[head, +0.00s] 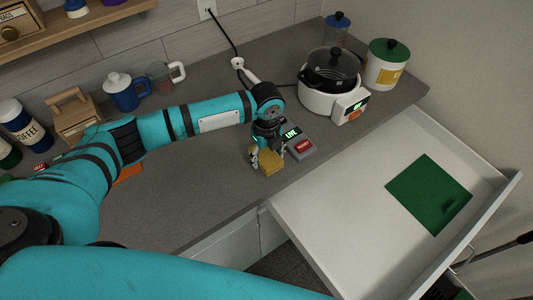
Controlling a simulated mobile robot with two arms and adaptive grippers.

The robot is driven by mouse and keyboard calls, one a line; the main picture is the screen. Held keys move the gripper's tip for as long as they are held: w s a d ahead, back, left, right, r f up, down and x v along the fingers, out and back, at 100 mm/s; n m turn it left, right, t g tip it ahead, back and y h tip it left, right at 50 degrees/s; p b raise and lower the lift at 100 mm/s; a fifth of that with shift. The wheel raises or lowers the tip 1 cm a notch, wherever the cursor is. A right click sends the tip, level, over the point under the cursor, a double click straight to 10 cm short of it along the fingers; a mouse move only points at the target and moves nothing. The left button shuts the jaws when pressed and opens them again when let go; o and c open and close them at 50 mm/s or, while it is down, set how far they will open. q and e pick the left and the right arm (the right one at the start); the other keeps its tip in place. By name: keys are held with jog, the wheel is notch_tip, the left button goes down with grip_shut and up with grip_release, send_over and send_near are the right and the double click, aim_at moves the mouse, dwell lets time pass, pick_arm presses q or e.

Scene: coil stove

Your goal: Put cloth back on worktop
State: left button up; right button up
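A mustard-yellow cloth (271,162), looking like a small folded block, is at the worktop's front edge in the head view. My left gripper (268,155) points down over it, with a finger against each side, and appears shut on it. The cloth is at or just above the grey worktop (190,200); I cannot tell whether it touches. My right gripper is not in view.
An open white drawer (335,235) juts out at right, with a flat green square (428,194) in it. A grey device with a red button (303,147) sits beside the cloth. A white cooker (325,95) and lidded jar (385,68) stand behind. Bare worktop lies left of the cloth.

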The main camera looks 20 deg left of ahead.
aim_at(267, 154)
pick_arm(q)
jog(key=o, duration=0.5)
jog(key=shift+c, duration=0.2)
jog(key=shift+r, duration=0.6)
notch_tip(267, 154, up, 11)
jog(key=b, duration=0.3)
jog(key=shift+r, duration=0.1)
